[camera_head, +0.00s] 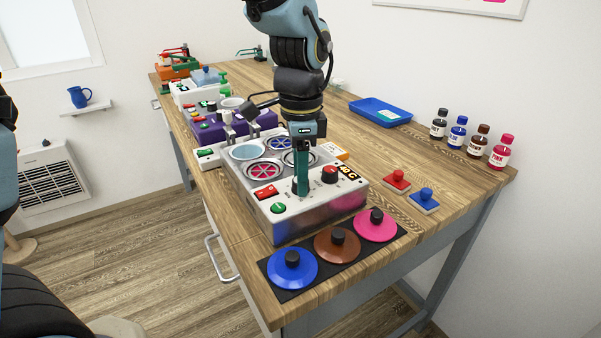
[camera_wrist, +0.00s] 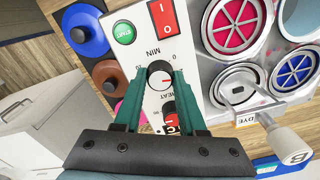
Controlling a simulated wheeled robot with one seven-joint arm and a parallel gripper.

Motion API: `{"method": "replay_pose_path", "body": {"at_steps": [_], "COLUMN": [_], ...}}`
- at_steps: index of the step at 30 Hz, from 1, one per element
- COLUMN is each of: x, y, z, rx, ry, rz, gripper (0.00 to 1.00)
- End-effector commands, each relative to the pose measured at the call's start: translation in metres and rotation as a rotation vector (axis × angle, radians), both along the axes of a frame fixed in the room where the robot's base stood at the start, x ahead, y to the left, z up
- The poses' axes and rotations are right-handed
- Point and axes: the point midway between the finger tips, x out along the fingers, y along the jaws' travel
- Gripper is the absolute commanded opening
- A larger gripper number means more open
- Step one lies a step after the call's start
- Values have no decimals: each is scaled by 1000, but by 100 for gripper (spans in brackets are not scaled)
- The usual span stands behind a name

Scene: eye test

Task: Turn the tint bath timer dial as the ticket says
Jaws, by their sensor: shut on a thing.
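The tint bath (camera_head: 318,222) is a silvery box with a white front panel at the near end of the bench. Its timer dial (camera_wrist: 160,76) is a dark round knob beside the letters MIN in the wrist view. My gripper (camera_head: 301,192) points down at the panel, and its green fingers (camera_wrist: 160,80) are shut on the dial, one on each side. In the head view the fingers hide the dial. The dial's exact setting is not readable. A red and black heat dial (camera_head: 330,174) sits to its right, near a 40 C display (camera_head: 348,171). I cannot make out a readable ticket.
A red switch (camera_head: 266,192) and green start button (camera_head: 278,208) are left of my fingers. Blue (camera_head: 292,270), brown (camera_head: 335,250) and pink (camera_head: 372,231) lids lie in front. Two stamps, several bottles and a blue tray (camera_head: 368,108) stand to the right.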

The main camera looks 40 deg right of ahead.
Motion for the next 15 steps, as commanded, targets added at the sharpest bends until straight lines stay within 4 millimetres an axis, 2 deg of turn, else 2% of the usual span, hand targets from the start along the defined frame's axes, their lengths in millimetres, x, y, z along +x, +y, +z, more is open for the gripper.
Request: {"method": "replay_pose_path", "body": {"at_steps": [15], "x": [0], "y": [0], "z": [0], "rx": [-1], "ry": [0], "rz": [-42], "gripper": [0]}}
